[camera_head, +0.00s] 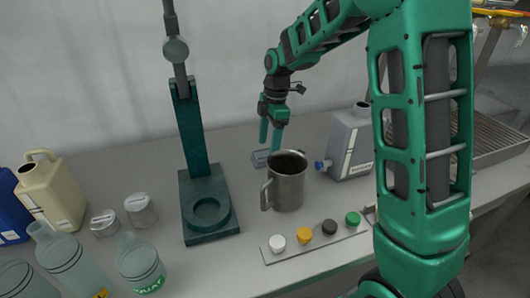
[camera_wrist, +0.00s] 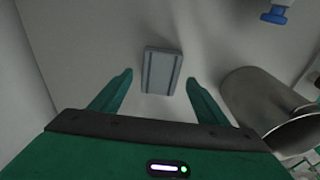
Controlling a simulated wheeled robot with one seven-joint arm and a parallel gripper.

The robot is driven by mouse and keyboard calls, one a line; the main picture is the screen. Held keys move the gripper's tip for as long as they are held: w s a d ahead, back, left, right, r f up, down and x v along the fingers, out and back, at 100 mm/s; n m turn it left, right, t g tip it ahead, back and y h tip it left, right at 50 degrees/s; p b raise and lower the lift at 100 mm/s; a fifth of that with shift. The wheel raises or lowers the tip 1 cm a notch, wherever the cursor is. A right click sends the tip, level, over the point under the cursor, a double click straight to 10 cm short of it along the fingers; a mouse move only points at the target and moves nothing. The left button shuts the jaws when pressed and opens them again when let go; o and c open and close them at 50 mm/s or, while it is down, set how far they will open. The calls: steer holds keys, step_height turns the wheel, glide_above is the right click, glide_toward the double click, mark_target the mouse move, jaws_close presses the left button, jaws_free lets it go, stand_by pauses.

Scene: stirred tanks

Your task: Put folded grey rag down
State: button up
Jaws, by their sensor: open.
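The folded grey rag (camera_head: 260,157) lies flat on the grey bench, behind and left of the metal mug. In the wrist view the rag (camera_wrist: 161,71) is a small grey-blue rectangle with darker stripes near its long sides. My gripper (camera_head: 271,146) is above the bench by the rag. In the wrist view my gripper (camera_wrist: 159,78) has its two green fingers spread wide, one on each side of the rag, with clear gaps. It is empty. Exact height above the rag cannot be told.
A metal mug (camera_head: 287,182) stands close to the rag; it also shows in the wrist view (camera_wrist: 265,105). A grey jug (camera_head: 349,146) with a blue tap is at right. A dark green stand (camera_head: 209,205) is left. Several buttons (camera_head: 331,227) are in front. Bench behind the rag is clear.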

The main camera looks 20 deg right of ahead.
step_height(320, 180, up, 8)
steer(key=d, duration=0.1)
steer(key=shift+r, duration=0.2)
stand_by(0.4)
